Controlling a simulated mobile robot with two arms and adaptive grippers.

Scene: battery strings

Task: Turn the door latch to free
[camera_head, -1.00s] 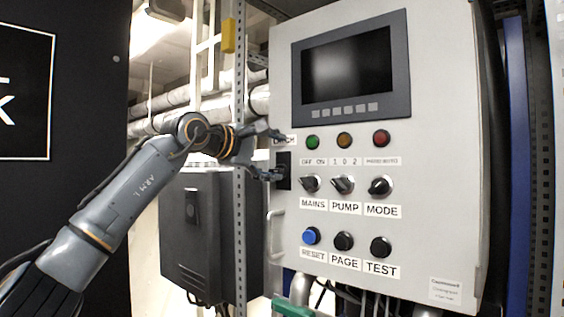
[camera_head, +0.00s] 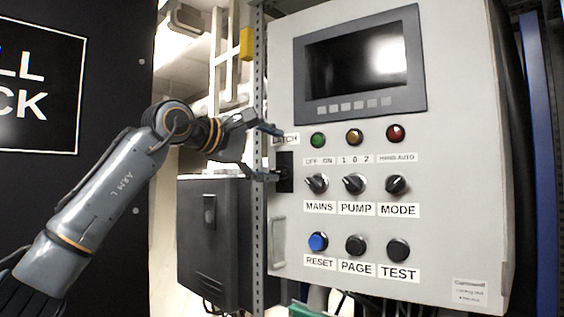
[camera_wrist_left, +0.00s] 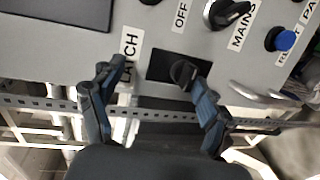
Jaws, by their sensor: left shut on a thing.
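The door latch (camera_wrist_left: 183,72) is a dark knob on a black plate at the left edge of the grey cabinet door, beside the LATCH label (camera_head: 286,139). The black plate (camera_head: 285,184) also shows in the head view. My left gripper (camera_head: 271,153) is at the latch, with one finger by the label and the other by the plate. In the left wrist view my left gripper (camera_wrist_left: 160,76) straddles the latch and is shut on it; the knob shows close to the right finger. The exact contact is hard to see. My right gripper is in neither view.
The cabinet (camera_head: 455,130) carries a screen (camera_head: 362,60), lamps, and knobs such as MAINS (camera_head: 317,184), right of the latch. A door handle (camera_head: 278,243) sits below it. A perforated metal post (camera_head: 258,230) and a dark box (camera_head: 213,240) stand to the left.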

